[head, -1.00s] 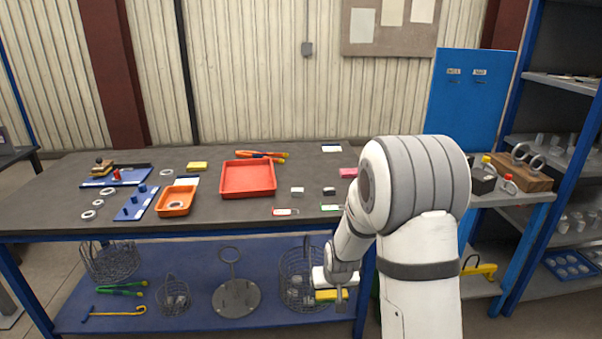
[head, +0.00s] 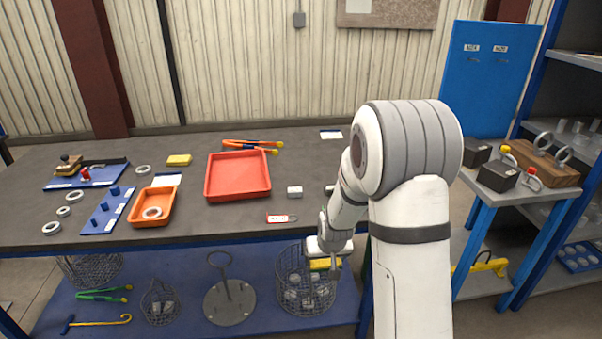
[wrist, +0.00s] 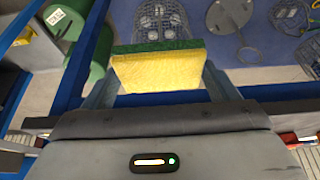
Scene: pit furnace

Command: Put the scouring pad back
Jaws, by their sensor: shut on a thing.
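My gripper (head: 326,258) is shut on a scouring pad (wrist: 158,70), a yellow sponge block with a green layer. The pad is held between both fingers, in front of the bench's front edge and, in the picture, over a wire basket. In the head view the pad (head: 325,265) shows as a small yellow strip at the fingertips. Another yellow block (head: 179,160) lies on the bench at the back left, near a white card (head: 168,180). A second white card (head: 331,134) lies at the back of the bench, right of the orange-handled tool.
The bench (head: 240,225) carries a red tray (head: 238,190), an orange tray (head: 139,219), a blue peg board (head: 97,219) and several rings. Wire baskets (head: 291,296) stand on the blue lower shelf (head: 191,316). A green cylinder (wrist: 88,60) shows in the wrist view.

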